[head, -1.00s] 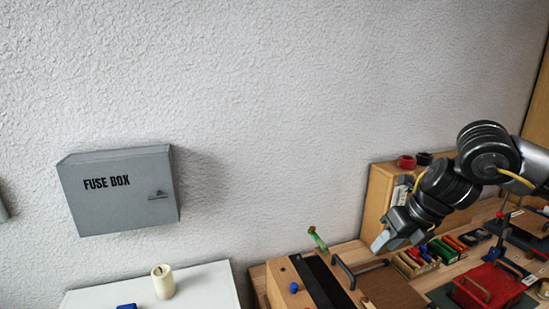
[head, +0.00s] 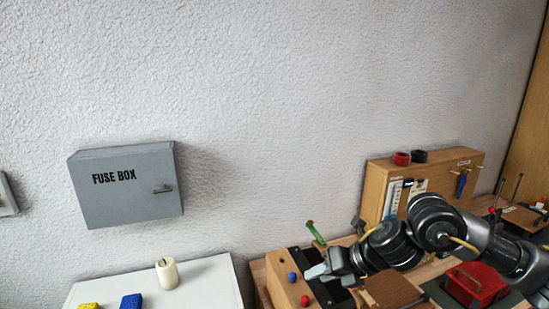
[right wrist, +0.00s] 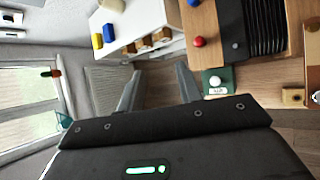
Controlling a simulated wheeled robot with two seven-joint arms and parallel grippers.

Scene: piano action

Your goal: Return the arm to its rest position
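My right arm comes in from the right in the head view, low over the workbench. Its gripper (head: 316,272) points left, by the wooden block with the black strip. In the right wrist view my right gripper (right wrist: 158,88) has its two fingers apart with nothing between them; only floor shows behind. My left gripper is in neither view.
The wooden block (head: 284,283) carries red and blue knobs. A wooden cabinet (head: 375,185) stands behind my arm. A white cabinet (head: 215,285) at lower left holds a candle (head: 167,273) and sponges. A grey fuse box (head: 125,188) hangs on the wall.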

